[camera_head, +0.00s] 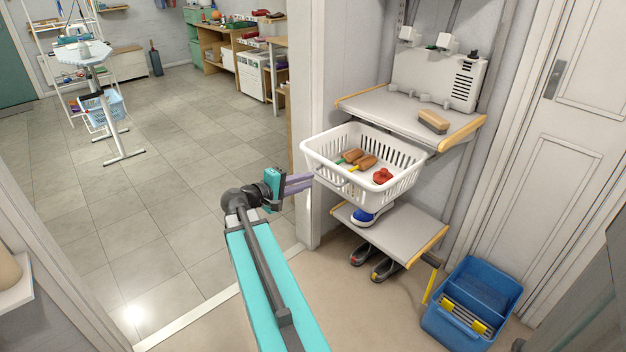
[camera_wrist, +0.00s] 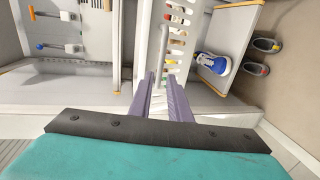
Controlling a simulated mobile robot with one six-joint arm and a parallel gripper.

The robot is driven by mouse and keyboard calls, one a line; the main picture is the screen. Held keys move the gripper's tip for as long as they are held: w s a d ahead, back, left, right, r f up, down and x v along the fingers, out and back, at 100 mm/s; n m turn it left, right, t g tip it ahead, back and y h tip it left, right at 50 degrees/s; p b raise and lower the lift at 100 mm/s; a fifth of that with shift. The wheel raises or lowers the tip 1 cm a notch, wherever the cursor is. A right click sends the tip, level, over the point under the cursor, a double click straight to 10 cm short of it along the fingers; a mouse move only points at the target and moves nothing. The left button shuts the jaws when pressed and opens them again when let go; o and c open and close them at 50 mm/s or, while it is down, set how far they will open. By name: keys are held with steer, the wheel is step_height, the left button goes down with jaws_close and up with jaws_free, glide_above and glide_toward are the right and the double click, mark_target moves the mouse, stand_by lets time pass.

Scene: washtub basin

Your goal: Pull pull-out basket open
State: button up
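The pull-out basket (camera_head: 315,152) is white, slotted plastic, set in the shelf unit between an upper and a lower shelf. It holds brown-handled tools and a red item. My gripper (camera_head: 313,181) is at the basket's left front corner, its two purple fingers pointing at it. In the wrist view the fingers (camera_wrist: 160,82) are a little apart, beside the slotted basket wall (camera_wrist: 177,42). A thin grey bar (camera_wrist: 163,45) runs along that wall down to the fingertips. I cannot tell whether the fingers touch or clamp it.
The upper shelf (camera_head: 400,112) carries a brush (camera_head: 433,122). The lower shelf (camera_head: 405,232) holds a blue shoe (camera_head: 368,216); dark shoes (camera_head: 384,269) stand below. A blue bin (camera_head: 460,330) stands at right. The door frame post (camera_head: 302,120) is close to my gripper. Floor before the basket is clear.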

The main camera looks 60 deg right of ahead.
steer(key=v, duration=0.6)
steer(key=shift+w, duration=0.2)
stand_by(0.4)
